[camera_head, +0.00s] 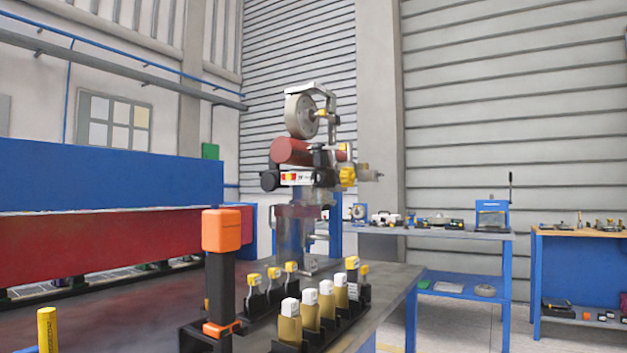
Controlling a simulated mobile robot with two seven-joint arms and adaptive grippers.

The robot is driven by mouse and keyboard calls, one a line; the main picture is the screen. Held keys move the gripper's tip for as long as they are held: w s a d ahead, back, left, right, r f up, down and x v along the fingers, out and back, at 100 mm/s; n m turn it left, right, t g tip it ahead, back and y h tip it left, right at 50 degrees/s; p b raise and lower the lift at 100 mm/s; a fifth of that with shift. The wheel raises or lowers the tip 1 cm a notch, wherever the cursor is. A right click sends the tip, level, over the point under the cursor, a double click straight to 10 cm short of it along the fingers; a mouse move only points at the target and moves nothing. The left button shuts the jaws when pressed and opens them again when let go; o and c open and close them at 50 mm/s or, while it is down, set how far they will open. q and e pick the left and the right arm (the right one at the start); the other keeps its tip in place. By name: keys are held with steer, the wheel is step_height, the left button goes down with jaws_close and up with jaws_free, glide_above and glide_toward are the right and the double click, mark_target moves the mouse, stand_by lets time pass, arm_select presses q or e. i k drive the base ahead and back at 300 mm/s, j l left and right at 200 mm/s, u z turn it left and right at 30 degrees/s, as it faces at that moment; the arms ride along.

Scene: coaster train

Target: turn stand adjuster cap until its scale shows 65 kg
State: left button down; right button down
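A stand assembly (305,180) rises at the far end of the dark bench. It carries a grey wheel (300,116) at the top, a red cylinder (293,152) below it, and a yellow knob (347,177) on its right side. The yellow knob may be the adjuster cap, but I cannot tell for sure. A white label with red and yellow marks (296,178) sits left of the knob. No kg scale can be read at this size. Neither of my grippers shows in the head view.
Several yellow-capped bottles (353,270) and white-capped bottles (290,320) stand in black racks on the bench (392,285). An orange-topped black tool (221,230) stands upright left of them. A yellow cylinder (47,330) is at lower left. Blue-framed tables (455,232) stand behind.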

mark_target(347, 176)
steer(key=j+u, duration=0.1)
steer(key=j, duration=0.2)
steer(key=i+l+u, duration=0.15)
steer(key=l+u, duration=0.7)
steer(key=i+l+u, duration=0.1)
steer(key=l+u, duration=0.2)
steer(key=l, duration=1.95)
steer(key=k+u, duration=0.05)
